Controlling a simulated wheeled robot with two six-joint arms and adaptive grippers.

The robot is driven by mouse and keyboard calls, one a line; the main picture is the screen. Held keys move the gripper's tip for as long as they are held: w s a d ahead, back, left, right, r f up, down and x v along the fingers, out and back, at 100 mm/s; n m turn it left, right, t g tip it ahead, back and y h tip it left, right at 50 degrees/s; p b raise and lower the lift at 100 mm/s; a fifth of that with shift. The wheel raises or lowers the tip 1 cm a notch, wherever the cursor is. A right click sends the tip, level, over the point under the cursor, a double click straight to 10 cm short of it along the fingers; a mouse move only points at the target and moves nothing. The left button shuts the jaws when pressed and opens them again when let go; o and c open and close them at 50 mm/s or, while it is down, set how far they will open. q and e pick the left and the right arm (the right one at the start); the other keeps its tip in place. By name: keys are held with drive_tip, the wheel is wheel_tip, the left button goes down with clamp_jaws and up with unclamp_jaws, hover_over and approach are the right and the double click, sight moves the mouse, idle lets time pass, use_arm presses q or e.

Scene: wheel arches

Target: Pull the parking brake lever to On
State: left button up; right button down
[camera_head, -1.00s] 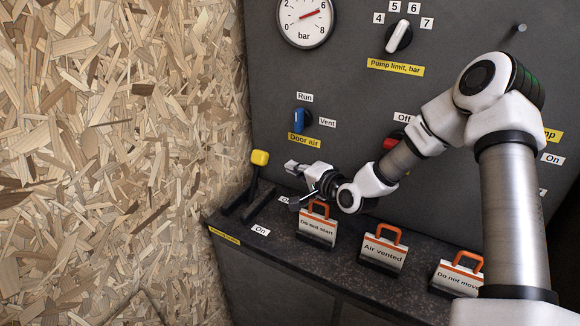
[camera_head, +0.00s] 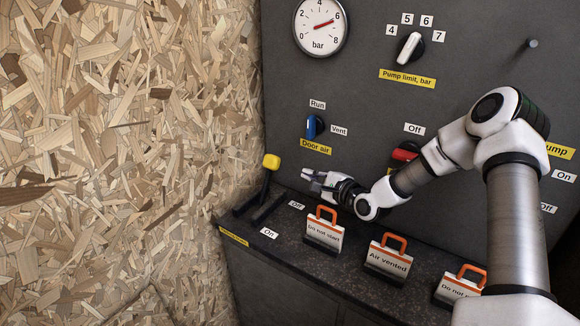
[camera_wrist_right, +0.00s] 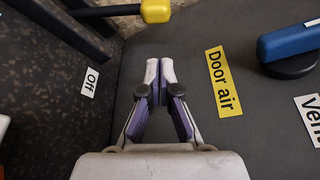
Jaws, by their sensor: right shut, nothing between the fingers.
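The parking brake lever has a yellow knob (camera_head: 271,161) on a dark shaft and rises from a black slotted base at the left end of the ledge. It stands towards the back, on the side of the "Off" label (camera_head: 297,205); the "On" label (camera_head: 269,233) is nearer the front. My right gripper (camera_head: 307,178) is shut and empty, just right of the knob and apart from it. In the right wrist view the shut fingertips (camera_wrist_right: 160,68) point towards the panel, with the yellow knob (camera_wrist_right: 155,10) at the top edge. My left gripper is not in view.
A chipboard wall (camera_head: 130,150) stands close left of the lever. The "Do not start" tag block (camera_head: 323,230) and "Air vented" block (camera_head: 387,260) stand on the ledge. The blue Door air knob (camera_head: 313,127) is on the panel above my gripper.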

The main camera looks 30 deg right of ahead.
drive_tip(key=w+f, duration=0.1)
drive_tip(key=w, duration=0.8)
drive_tip(key=shift+w+a+f, duration=0.25)
drive_tip(key=shift+w+a, duration=0.15)
drive_tip(key=shift+a, duration=0.05)
drive_tip(key=shift+a+r, duration=0.1)
drive_tip(key=shift+s+a+r, duration=0.25)
drive_tip(key=shift+a+r, duration=0.05)
drive_tip(key=shift+a, duration=0.15)
drive_tip(key=s+a+n+t+b, duration=0.1)
drive_tip(key=s+a+n+b, duration=0.1)
drive_tip(key=a+n+b, duration=0.1)
drive_tip(key=s+a+r+n+t+b, duration=0.1)
drive_tip(key=s+a+n+b, duration=0.1)
drive_tip(key=a+b, duration=0.3)
drive_tip(key=a+n, duration=0.1)
drive_tip(key=a, duration=0.2)
drive_tip(key=shift+s+a+n, duration=0.2)
drive_tip(key=shift+s+n, duration=0.1)
drive_tip(key=shift+s, duration=0.1)
